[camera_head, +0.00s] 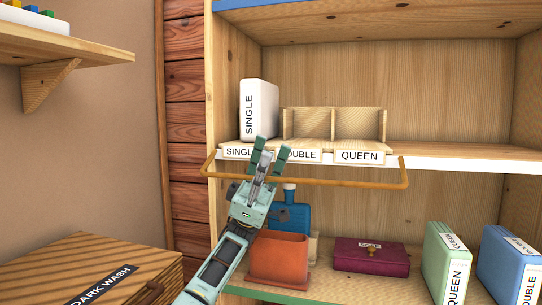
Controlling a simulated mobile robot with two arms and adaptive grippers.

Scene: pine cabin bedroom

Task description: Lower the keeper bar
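The keeper bar (335,182) is a thin tan rail with bent ends. It runs across the front of the middle shelf, just below the SINGLE, DOUBLE and QUEEN labels. My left gripper (271,150) reaches up from below with its fingertips apart, overlapping the bar's left half and partly covering the SINGLE and DOUBLE labels. I cannot tell whether the bar passes between the fingers or behind them, or whether they touch it. A white SINGLE pack (259,110) stands upright in the left slot of the wooden divider (333,123). My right gripper is out of view.
Below are an orange bin (279,260), a blue bottle (291,214), a maroon box (371,256), and green (447,262) and blue (511,262) packs. A DARK WASH chest (60,262) stands lower left; a wall shelf (80,50) juts out upper left.

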